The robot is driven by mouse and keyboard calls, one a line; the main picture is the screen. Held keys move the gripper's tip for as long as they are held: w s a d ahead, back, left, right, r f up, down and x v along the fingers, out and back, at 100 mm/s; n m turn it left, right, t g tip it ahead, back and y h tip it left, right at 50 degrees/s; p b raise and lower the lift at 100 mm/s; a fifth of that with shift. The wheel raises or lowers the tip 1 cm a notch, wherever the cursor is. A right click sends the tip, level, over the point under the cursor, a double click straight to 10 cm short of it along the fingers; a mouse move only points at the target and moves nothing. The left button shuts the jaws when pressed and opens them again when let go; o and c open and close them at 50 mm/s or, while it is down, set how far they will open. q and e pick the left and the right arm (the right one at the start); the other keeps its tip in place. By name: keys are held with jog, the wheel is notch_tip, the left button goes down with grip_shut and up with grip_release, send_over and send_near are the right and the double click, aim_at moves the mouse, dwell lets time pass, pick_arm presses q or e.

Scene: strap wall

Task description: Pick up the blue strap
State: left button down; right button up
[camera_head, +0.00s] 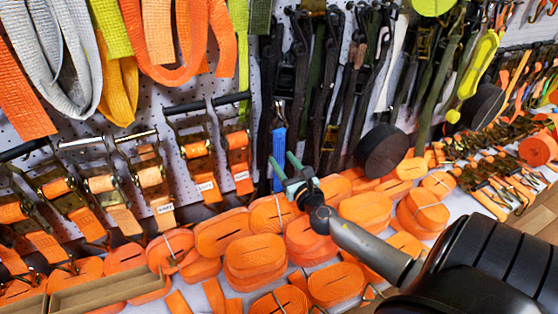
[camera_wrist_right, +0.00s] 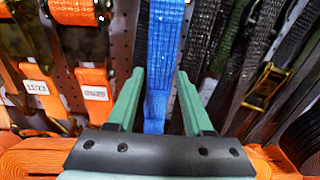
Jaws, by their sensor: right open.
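The blue strap (camera_head: 279,146) hangs vertically against the pegboard wall in the head view, between the orange ratchet straps and the black straps. In the right wrist view the blue strap (camera_wrist_right: 164,55) runs down from the top edge and passes between the two green fingers. My right gripper (camera_head: 285,163) is at the lower part of the strap. In the wrist view the right gripper (camera_wrist_right: 160,95) is open, with a finger on each side of the strap and visible gaps. The strap's lower end is partly hidden by the gripper. My left gripper is not in view.
Rolled orange straps (camera_head: 255,258) cover the shelf below my right gripper. Orange ratchet straps (camera_head: 197,150) hang to the left, black straps (camera_head: 330,80) to the right. A round black disc (camera_head: 382,151) sits right of the gripper. Room around the strap is tight.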

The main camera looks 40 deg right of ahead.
aim_at(280, 156)
jog(key=shift+x, duration=1.7)
jog(key=shift+f, duration=0.1)
jog(key=shift+c, duration=0.3)
grip_shut()
